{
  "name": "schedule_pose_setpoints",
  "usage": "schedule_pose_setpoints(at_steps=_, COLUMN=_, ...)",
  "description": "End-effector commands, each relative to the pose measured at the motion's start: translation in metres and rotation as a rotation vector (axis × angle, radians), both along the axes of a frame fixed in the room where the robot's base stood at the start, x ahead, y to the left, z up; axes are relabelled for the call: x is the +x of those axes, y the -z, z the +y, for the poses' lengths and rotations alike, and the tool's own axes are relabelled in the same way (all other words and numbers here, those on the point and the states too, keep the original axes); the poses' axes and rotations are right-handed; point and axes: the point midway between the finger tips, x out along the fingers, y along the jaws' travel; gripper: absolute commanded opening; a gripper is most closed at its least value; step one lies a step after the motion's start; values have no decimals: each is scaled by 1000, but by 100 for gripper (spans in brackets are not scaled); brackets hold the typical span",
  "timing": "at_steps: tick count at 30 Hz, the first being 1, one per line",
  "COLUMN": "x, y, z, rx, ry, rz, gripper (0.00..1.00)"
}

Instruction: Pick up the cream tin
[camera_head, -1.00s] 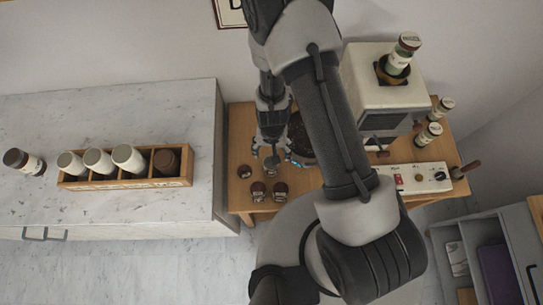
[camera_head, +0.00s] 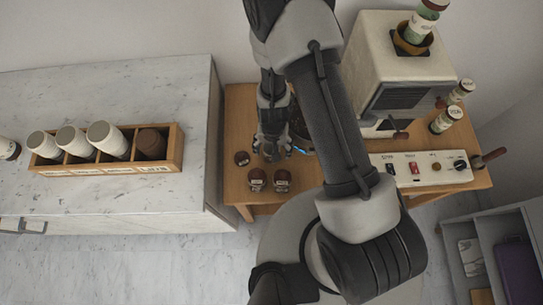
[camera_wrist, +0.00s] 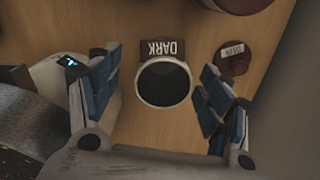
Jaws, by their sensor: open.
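The cream tin (camera_wrist: 163,83) is in the middle of the wrist view, a round pale rim around a dark top, with a "DARK" label beside it. My gripper (camera_wrist: 160,92) is open, one finger on each side of the tin, with gaps to both. I cannot tell from this angle how far down the fingers reach. In the head view my gripper (camera_head: 272,150) points down over the wooden table and hides the cream tin.
Brown-lidded jars (camera_head: 242,158), (camera_head: 257,180) and (camera_head: 282,179) stand close to my gripper; a small brown one (camera_wrist: 235,62) shows in the wrist view. A coffee machine (camera_head: 412,65) stands to the right. The marble counter (camera_head: 110,205) bears a wooden cup rack (camera_head: 105,166).

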Motion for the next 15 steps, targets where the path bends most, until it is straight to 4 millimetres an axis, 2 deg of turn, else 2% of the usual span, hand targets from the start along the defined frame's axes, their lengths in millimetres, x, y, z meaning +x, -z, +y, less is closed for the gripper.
schedule_pose_setpoints(at_steps=5, x=1, y=10, z=1, rx=0, ry=0, rz=0, gripper=72)
schedule_pose_setpoints(at_steps=15, x=5, y=54, z=4, rx=0, ry=0, rz=0, gripper=72)
